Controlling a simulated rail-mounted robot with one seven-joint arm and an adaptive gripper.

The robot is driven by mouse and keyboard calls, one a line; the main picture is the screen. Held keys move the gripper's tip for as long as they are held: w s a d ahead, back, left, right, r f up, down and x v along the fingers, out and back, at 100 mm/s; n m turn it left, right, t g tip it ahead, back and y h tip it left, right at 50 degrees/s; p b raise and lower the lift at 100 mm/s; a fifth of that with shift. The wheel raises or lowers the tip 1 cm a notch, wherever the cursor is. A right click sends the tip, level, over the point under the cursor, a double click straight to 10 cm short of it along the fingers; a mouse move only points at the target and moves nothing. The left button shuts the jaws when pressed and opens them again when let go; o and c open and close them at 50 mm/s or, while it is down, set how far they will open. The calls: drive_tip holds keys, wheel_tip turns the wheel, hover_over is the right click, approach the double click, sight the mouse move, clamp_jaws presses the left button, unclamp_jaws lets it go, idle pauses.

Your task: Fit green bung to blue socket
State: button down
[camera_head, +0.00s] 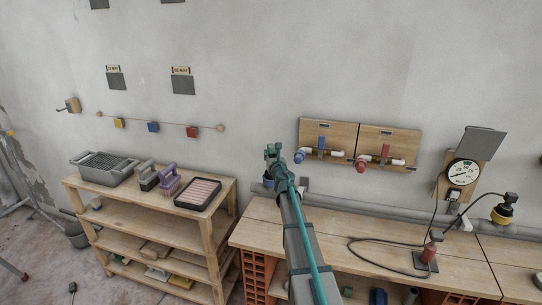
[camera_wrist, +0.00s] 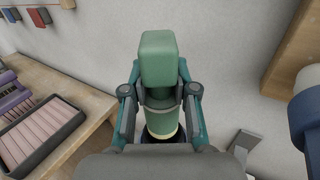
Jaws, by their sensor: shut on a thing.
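The green bung shows in the wrist view (camera_wrist: 158,60) as a rounded green block on top with a paler round body (camera_wrist: 162,122) below. My gripper (camera_wrist: 160,95) is shut on it, one finger on each side. In the head view the bung (camera_head: 272,151) is held up by the wall, left of the bench's pipe. A dark blue ring (camera_wrist: 180,136), which looks like the blue socket, shows around the bung's lower end. A dark blue piece (camera_head: 268,184) also shows below my gripper in the head view. I cannot tell whether the bung sits inside it or only above it.
A wooden valve board (camera_head: 328,138) with blue and red fittings hangs right of my gripper. The blue fitting (camera_wrist: 307,112) is close at the wrist view's right edge. A shelf (camera_head: 120,205) with trays and brushes stands left. A pipe (camera_head: 370,212) runs behind the bench (camera_head: 385,245).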

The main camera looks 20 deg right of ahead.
drive_tip(key=shift+f+b, duration=1.3)
drive_tip(key=shift+f, duration=0.1)
idle(0.5)
drive_tip(key=shift+f+b, duration=1.5)
drive_tip(key=shift+b, duration=0.1)
drive_tip(key=shift+f, duration=0.15)
drive_tip(key=shift+f+b, duration=0.4)
drive_tip(key=shift+b, duration=0.15)
drive_tip(key=shift+r, duration=0.15)
drive_tip(key=c, duration=0.8)
unclamp_jaws()
